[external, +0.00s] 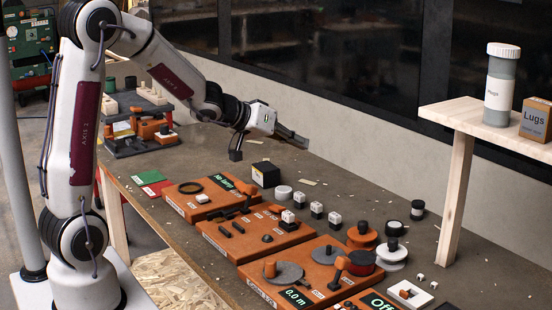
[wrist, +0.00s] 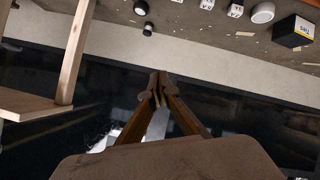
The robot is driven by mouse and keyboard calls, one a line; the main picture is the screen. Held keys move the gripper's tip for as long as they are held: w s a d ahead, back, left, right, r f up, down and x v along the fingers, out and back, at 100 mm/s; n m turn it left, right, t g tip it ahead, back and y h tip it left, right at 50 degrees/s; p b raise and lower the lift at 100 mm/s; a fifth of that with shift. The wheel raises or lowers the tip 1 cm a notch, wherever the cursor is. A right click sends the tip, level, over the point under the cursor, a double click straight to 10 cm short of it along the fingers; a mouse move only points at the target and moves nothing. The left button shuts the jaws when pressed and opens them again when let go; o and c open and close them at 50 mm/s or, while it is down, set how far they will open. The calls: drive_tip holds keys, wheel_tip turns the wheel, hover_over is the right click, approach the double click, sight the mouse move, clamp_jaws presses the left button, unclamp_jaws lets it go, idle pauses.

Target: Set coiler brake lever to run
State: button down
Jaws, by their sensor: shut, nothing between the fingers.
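The coiler (external: 275,286) is an orange panel at the front of the bench in the external view, with a grey disc (external: 284,272) and a "0.0 m" display. A dark lever with an orange knob (external: 342,263) stands at its right side; I cannot read its markings or tell its setting. My gripper (external: 298,138) is shut and empty, held above the bench's back edge near the wall, far behind the coiler. Its closed fingertips also show in the wrist view (wrist: 158,86). The coiler is not in the wrist view.
Other orange panels (external: 212,192) line the bench, with several small white blocks (external: 316,208) and a black box (external: 266,173) behind them. A wooden shelf (external: 455,117) with a jar (external: 500,90) and a Lugs box (external: 536,118) stands at right. Space around my gripper is open.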

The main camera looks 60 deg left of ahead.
drive_tip(key=w+d+f+h, duration=0.3)
drive_tip(key=f, duration=0.2)
drive_tip(key=n+g+h, duration=0.3)
drive_tip(key=g+h, duration=0.3)
drive_tip(key=h, duration=0.5)
approach(339, 272)
drive_tip(key=w+a, duration=0.1)
drive_tip(key=w, duration=0.1)
drive_tip(key=w+a+r, duration=0.1)
drive_tip(key=w+a, duration=0.2)
drive_tip(key=shift+w+a+r, duration=0.1)
drive_tip(key=shift+w+r, duration=0.2)
drive_tip(key=shift+r, duration=0.05)
drive_tip(key=shift+s+d+f+n+g+h, duration=0.1)
drive_tip(key=shift+s+f+n+g+h, duration=0.1)
drive_tip(key=shift+s, duration=0.2)
drive_tip(key=shift+s+d+f+n+g+h, duration=0.1)
drive_tip(key=shift+s+g, duration=0.1)
drive_tip(key=shift+s, duration=0.25)
drive_tip(key=shift+d, duration=0.1)
drive_tip(key=shift+x, duration=4.9)
